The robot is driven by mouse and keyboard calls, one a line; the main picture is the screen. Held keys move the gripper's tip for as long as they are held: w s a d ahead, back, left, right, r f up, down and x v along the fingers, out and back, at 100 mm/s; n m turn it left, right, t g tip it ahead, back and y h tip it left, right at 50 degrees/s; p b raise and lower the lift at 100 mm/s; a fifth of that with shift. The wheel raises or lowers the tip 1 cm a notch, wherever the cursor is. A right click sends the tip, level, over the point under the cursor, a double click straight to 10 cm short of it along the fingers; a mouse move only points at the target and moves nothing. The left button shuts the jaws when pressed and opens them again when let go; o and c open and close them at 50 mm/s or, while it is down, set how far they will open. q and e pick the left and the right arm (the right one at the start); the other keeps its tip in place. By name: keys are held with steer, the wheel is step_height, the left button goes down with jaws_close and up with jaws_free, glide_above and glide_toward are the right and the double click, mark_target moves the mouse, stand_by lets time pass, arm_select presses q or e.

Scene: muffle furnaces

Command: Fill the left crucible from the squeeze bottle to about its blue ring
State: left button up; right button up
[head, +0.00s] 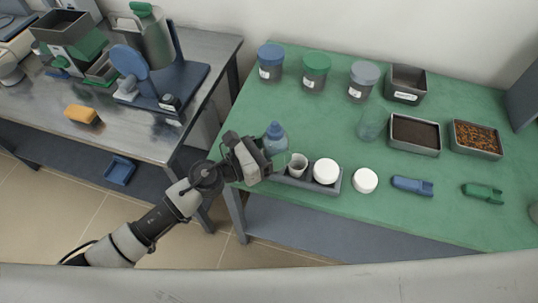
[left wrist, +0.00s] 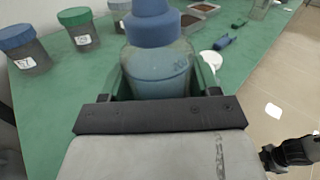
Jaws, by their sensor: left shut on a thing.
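The squeeze bottle (head: 276,138), with a blue cap and clear body holding bluish liquid, stands upright in my left gripper (head: 266,155). In the left wrist view the bottle (left wrist: 158,65) fills the space between the fingers.
A white round lid (head: 364,180) lies right of the rack. Blue (head: 412,185) and green (head: 483,193) tools lie further right. A clear beaker (head: 371,125), lidded jars (head: 315,72) and filled trays (head: 415,134) stand behind. A metal bench (head: 130,125) is left, across a gap.

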mark_target(267, 136)
arm_select(q)
steer(key=shift+w+a+f+m+b, duration=0.25)
steer(key=shift+w+m+b, duration=0.15)
steer(key=shift+m, duration=0.2)
steer(key=shift+r, duration=0.1)
step_height(267, 136, up, 5)
steer(key=p, duration=0.5)
steer(key=shift+r, duration=0.1)
